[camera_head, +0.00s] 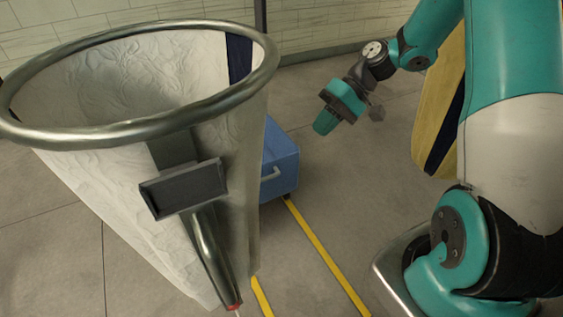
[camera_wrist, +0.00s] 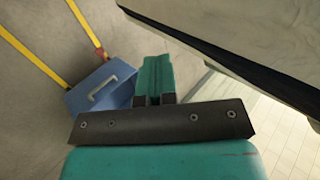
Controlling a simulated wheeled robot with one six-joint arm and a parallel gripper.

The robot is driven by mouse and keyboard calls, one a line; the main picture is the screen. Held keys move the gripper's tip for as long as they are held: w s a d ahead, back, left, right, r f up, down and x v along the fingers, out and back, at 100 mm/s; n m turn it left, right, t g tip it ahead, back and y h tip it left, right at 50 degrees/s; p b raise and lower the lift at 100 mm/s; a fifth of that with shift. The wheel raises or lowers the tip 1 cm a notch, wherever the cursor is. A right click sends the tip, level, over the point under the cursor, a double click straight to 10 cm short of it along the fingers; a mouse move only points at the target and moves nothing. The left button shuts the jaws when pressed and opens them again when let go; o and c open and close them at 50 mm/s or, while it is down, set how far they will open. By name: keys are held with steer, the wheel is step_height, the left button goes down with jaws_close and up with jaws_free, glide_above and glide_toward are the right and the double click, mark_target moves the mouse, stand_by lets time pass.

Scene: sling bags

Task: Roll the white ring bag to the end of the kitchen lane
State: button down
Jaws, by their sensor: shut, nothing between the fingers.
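The white ring bag (camera_head: 95,200) stands large at the left of the head view. It hangs from a round metal ring (camera_head: 130,133) at its top, and a metal post (camera_head: 205,250) runs down its near side. A dark plate (camera_head: 183,188) is fixed to that post. My gripper (camera_head: 323,124) is shut and empty, in the air to the right of the bag and apart from it. In the wrist view my gripper (camera_wrist: 155,62) shows its fingers together. The yellow lane lines (camera_head: 315,245) run along the floor beside the bag.
A blue box with a handle (camera_head: 280,158) stands on the floor behind the bag. It also shows in the wrist view (camera_wrist: 98,92). A tan and dark panel (camera_head: 437,110) stands behind my arm. A tiled wall (camera_head: 320,22) closes the back. Floor between box and arm is clear.

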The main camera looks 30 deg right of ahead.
steer(key=a+r+p+x, duration=0.2)
steer(key=p+x, duration=0.1)
steer(key=x, duration=0.9)
steer(key=shift+y+p, duration=0.3)
